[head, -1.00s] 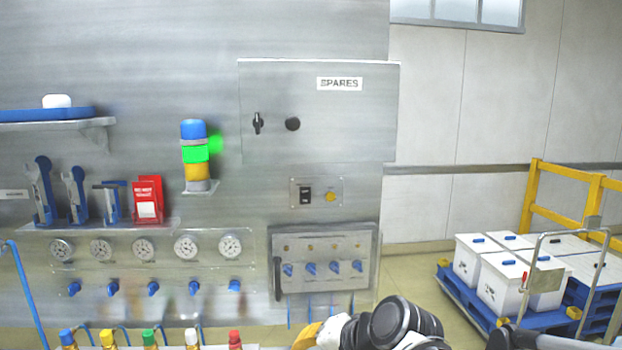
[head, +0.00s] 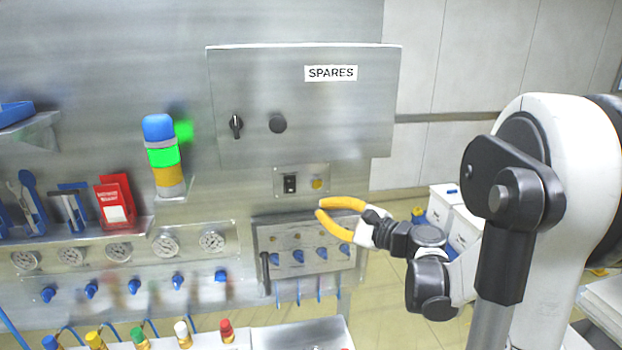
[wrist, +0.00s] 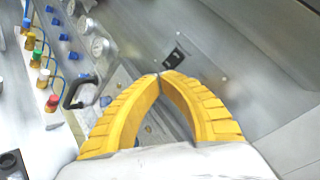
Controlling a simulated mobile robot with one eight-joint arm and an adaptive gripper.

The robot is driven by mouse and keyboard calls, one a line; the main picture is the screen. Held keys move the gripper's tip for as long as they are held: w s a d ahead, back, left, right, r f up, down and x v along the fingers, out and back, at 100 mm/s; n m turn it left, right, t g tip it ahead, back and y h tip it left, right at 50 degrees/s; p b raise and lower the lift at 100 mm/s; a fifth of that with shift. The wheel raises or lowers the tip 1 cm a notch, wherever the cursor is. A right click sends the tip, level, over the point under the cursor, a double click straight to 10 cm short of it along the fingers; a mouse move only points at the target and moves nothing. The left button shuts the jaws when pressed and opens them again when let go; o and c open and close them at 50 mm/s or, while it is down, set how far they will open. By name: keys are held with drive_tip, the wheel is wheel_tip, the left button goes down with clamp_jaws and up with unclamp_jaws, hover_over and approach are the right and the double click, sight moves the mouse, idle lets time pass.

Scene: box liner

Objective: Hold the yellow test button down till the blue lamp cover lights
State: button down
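The yellow test button (head: 317,184) sits on a small plate beside a black rocker switch (head: 290,184), below the SPARES cabinet door. In the wrist view the black switch (wrist: 175,58) shows just beyond my fingertips; the button cannot be made out there. The blue lamp cover (head: 158,127) tops a stack light and looks unlit; the green section (head: 163,156) below it glows. My gripper (head: 319,208) has yellow fingers with tips together, holding nothing. It appears just below the button in the head view, apparently apart from it. Its tips (wrist: 160,75) also meet in the wrist view.
A lower panel (head: 345,225) with blue knobs and a black handle lies behind and below my fingers. Gauges, blue valves and coloured bottle caps line the left. A red card holder (head: 116,202) stands on a ledge. White boxes stand on the floor at right.

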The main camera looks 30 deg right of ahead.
drive_tip(key=shift+s, duration=0.15)
approach(305, 186)
drive_tip(key=w+a, duration=0.3)
drive_tip(key=shift+f, duration=0.3)
drive_tip(key=shift+w+d, duration=0.15)
drive_tip(key=shift+w, duration=0.55)
drive_tip(key=shift+w, duration=0.1)
idle(0.8)
drive_tip(key=shift+w+d, duration=0.1)
drive_tip(key=shift+w, duration=0.2)
drive_tip(key=shift+w+d+b, duration=0.15)
drive_tip(key=shift+w+b, duration=0.2)
drive_tip(key=shift+w, duration=0.05)
idle(1.3)
drive_tip(key=shift+s, duration=0.1)
drive_tip(key=shift+s+a, duration=0.25)
drive_tip(key=shift+s, duration=0.45)
